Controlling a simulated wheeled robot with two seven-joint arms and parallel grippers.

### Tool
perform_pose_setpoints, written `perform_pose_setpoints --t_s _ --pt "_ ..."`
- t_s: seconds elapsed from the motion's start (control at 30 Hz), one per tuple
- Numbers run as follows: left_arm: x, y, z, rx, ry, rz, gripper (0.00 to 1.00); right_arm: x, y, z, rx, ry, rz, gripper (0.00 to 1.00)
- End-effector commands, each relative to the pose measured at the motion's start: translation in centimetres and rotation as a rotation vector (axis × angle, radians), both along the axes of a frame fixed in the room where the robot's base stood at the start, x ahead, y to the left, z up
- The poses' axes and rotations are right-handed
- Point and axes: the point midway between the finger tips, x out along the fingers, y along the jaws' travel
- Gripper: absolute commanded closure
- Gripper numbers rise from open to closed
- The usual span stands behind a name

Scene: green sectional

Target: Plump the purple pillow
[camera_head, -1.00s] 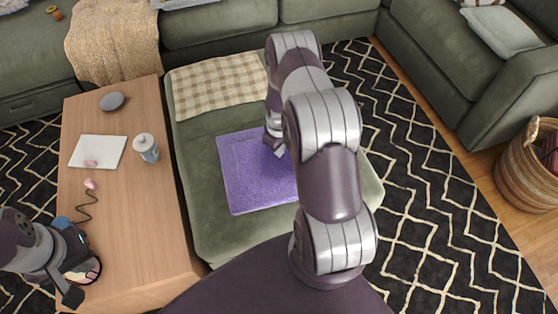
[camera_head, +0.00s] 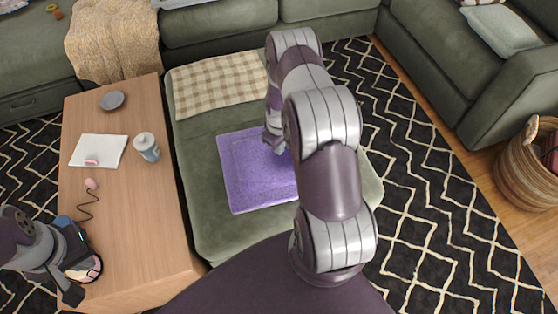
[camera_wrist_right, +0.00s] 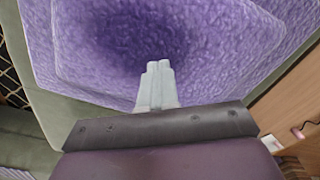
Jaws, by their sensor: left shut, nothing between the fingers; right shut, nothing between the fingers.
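The purple pillow (camera_head: 248,172) lies flat on the green ottoman seat in the head view. In the right wrist view the purple pillow (camera_wrist_right: 215,50) fills most of the picture, with a dark shadowed patch near the fingertips. My right gripper (camera_wrist_right: 158,66) is shut and empty, its fingertips over the pillow; I cannot tell whether they touch it. In the head view my right gripper (camera_head: 277,144) is at the pillow's upper right part, partly hidden by my arm. My left gripper (camera_head: 86,280) is shut and empty at the lower left, near the wooden table's edge.
The wooden table (camera_head: 135,225) left of the ottoman (camera_head: 205,225) holds a cup (camera_head: 147,147), a grey bowl (camera_head: 112,101) and a white notebook (camera_head: 88,151). A checkered cloth (camera_head: 215,85) lies behind the pillow. A wicker basket (camera_head: 522,175) stands at the right. Patterned rug is clear between.

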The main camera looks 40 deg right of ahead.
Motion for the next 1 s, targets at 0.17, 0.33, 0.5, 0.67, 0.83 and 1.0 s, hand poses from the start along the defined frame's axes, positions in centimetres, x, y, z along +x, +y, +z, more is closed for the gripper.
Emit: perform_pose_setpoints --t_s 0.17,0.33,0.5,0.67,0.83,1.0 --pt "-0.01 0.0 -0.54 0.0 0.0 0.0 1.0 0.0 0.0 -0.68 0.0 0.0 0.0 1.0" --pt "0.0 0.0 -0.48 0.0 0.0 0.0 1.0 0.0 0.0 -0.65 0.0 0.0 0.0 1.0" --pt "0.0 0.0 -0.53 0.0 0.0 0.0 1.0 -0.01 0.01 -0.73 0.0 0.0 0.0 1.0" --pt "0.0 0.0 -0.6 0.0 0.0 0.0 1.0 -0.02 0.01 -0.89 0.0 0.0 0.0 1.0" --pt "0.0 0.0 -0.6 0.0 0.0 0.0 1.0 -0.06 0.03 -0.92 0.001 0.001 0.0 1.0" --pt "0.0 0.0 -0.61 0.0 0.0 0.0 1.0 -0.09 0.05 -0.96 0.001 0.002 0.0 1.0"
